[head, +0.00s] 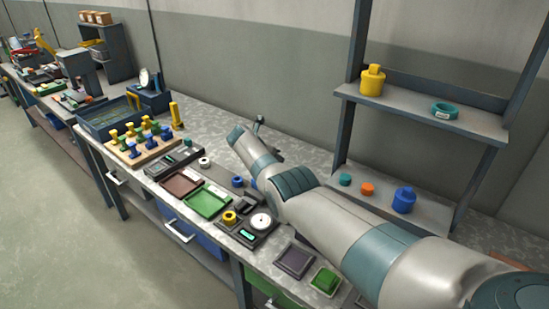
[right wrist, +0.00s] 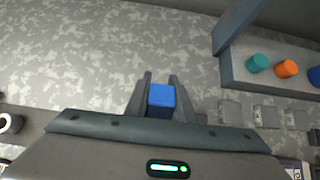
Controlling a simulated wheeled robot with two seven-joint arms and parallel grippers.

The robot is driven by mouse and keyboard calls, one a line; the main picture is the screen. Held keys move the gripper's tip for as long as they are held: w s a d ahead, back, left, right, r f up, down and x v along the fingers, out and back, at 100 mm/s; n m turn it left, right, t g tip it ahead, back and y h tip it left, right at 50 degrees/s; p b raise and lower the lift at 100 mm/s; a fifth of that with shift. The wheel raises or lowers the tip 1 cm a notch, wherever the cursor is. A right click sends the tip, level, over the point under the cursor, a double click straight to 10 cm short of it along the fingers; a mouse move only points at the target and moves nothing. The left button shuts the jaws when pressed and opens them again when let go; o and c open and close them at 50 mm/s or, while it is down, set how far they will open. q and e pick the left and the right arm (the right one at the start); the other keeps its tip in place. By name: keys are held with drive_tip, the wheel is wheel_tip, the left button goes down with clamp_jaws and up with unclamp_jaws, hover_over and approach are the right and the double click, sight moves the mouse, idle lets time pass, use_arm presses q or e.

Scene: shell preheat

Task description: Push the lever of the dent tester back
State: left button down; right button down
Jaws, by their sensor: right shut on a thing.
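In the right wrist view my right gripper (right wrist: 161,96) is shut on a small blue block (right wrist: 161,99), which shows between its two dark fingers. I cannot tell whether this block is the lever's handle or a loose piece. In the head view my right arm reaches in from the right over the bench and hides most of the gripper and what is under it. A bit of blue (head: 253,183) shows at the arm's left edge. No lever is clearly visible, and I cannot tell which device is the dent tester. My left gripper is not in view.
A dark device with a white dial (head: 261,222), a green tray (head: 206,202) and a brown tray (head: 180,183) lie along the bench front. A peg board (head: 150,158) stands farther left. A shelf (head: 430,112) rises at the right. Bench behind the gripper is clear (right wrist: 90,60).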

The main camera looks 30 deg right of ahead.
drive_tip(key=c, duration=1.5)
unclamp_jaws()
drive_tip(key=shift+d, duration=0.1)
drive_tip(key=p+v, duration=0.2)
drive_tip(key=v, duration=0.3)
drive_tip(key=shift+s+a+r, duration=0.1)
drive_tip(key=shift+a+r, duration=0.15)
drive_tip(key=shift+r, duration=0.05)
drive_tip(key=b+v, duration=0.2)
drive_tip(key=v, duration=0.9)
drive_tip(key=shift+s+a+r, duration=0.1)
drive_tip(key=shift+a+r, duration=0.05)
